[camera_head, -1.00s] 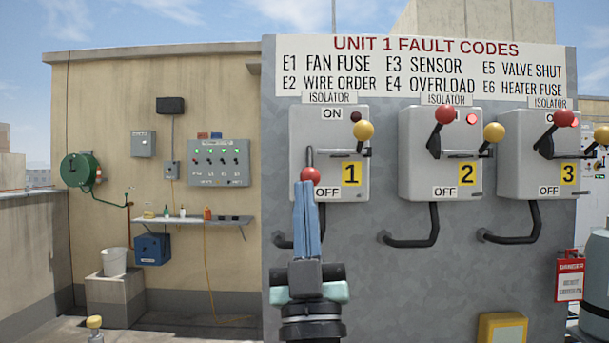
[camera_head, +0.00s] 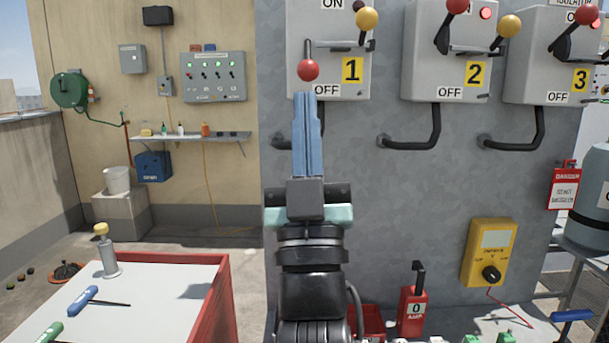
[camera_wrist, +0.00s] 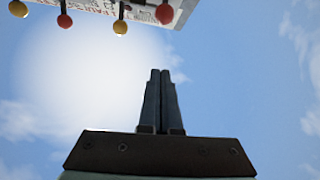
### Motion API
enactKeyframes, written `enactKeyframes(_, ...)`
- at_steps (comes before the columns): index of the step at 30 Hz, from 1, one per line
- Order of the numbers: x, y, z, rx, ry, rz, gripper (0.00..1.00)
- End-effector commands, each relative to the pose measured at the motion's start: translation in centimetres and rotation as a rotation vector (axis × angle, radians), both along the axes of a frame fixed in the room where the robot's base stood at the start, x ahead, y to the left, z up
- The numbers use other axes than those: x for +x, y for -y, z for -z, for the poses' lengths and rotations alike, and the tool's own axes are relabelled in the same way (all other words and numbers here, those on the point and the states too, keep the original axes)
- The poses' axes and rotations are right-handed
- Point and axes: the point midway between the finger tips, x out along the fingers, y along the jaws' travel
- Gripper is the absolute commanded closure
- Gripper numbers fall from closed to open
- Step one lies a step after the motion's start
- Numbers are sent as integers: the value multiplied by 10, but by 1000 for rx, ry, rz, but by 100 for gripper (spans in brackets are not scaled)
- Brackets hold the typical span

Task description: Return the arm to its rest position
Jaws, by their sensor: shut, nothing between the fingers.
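My gripper (camera_head: 305,98) points up in front of the grey panel, its blue fingers together with nothing between them. In the head view its tips appear just below the red knob (camera_head: 308,70) of isolator 1 (camera_head: 336,88); I cannot tell the gap in depth. That lever points down toward OFF. Isolator 2 (camera_head: 420,70) and isolator 3 (camera_head: 523,70) have their red-knobbed levers raised. The wrist view shows the shut fingers (camera_wrist: 161,72) against sky, with the panel's edge and several red and yellow knobs at the top.
A red-rimmed table (camera_head: 222,300) with screwdrivers (camera_head: 85,298) stands at lower left. A yellow meter (camera_head: 489,250), a red fuse holder (camera_head: 412,310) and a gas cylinder (camera_head: 590,200) are at right. Black conduits (camera_head: 435,125) stick out below the isolators. Open sky lies above my fingers.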

Motion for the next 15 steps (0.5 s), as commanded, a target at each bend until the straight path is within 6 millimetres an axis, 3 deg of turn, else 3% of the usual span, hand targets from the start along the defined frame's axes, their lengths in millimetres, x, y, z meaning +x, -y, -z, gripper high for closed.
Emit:
enactKeyframes(3,-41,-1,-31,36,-28,-20,100)
enactKeyframes(6,-72,-2,-46,59,-63,-38,100)
enactKeyframes(15,-157,-2,-62,105,-142,-81,100)
